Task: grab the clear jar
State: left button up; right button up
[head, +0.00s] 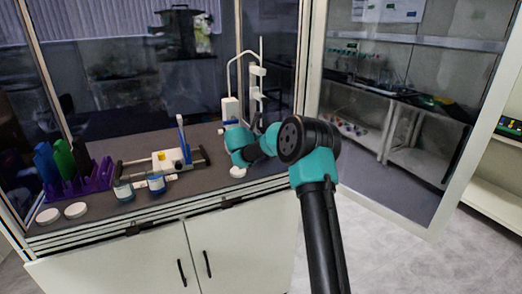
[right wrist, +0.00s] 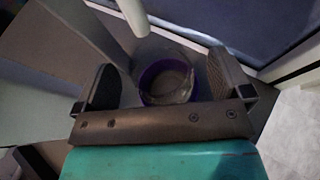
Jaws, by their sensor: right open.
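In the right wrist view, a clear round jar (right wrist: 166,83) with a purple band shows between the two dark fingers of my right gripper (right wrist: 163,72). The fingers are spread, one on each side of the jar, with a visible gap on each side. I cannot tell whether the fingertips are down at the jar's height. In the head view, my right arm reaches over the bench toward the white stand, and the arm hides the gripper's fingers and this jar. My left gripper is in neither view.
A white stand (head: 230,109) with a curved tube rises beside my right wrist. A white lid (head: 237,172) lies near the bench's front edge. Two small jars, a white device (head: 168,160), a purple rack (head: 88,182) and two white discs stand further left.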

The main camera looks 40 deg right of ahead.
jog(key=shift+x, duration=0.8)
jog(key=shift+c, duration=0.2)
jog(key=c, duration=1)
jog(key=shift+r, duration=0.2)
